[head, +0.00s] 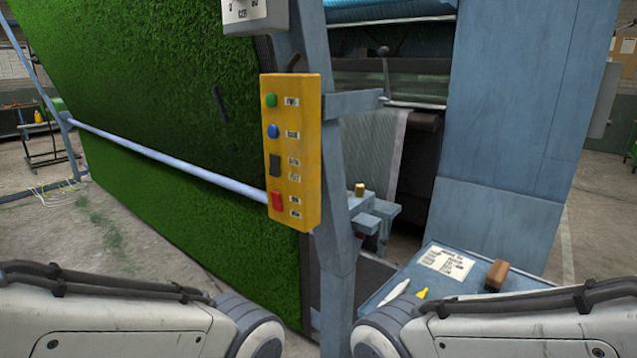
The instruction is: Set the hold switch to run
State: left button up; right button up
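A yellow control box (309,150) hangs on the blue-grey post in the middle of the head view. From top to bottom it carries a green button (271,100), a blue button (273,131), a black switch (275,165) and a red switch (277,200). Small white labels sit beside them, too small to read, so I cannot tell which is the hold switch or how it is set. Only links of my two arms show, at the bottom left and bottom right. Neither gripper is in view.
A grey box (254,14) with a dial is cut off at the top. Green turf (140,80) hangs behind a pale rail (165,157). A blue-grey bench (461,283) at lower right holds a paper (446,262), a brown block (496,275) and a yellow marker (422,293).

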aim_at(277, 204)
jog(key=u, duration=0.2)
jog(key=k, duration=0.4)
jog(key=u, duration=0.55)
jog(key=k, duration=0.95)
jog(key=u, duration=0.05)
jog(key=i, duration=0.4)
jog(key=z, duration=0.95)
jog(key=i, duration=1.2)
jog(key=u, duration=0.15)
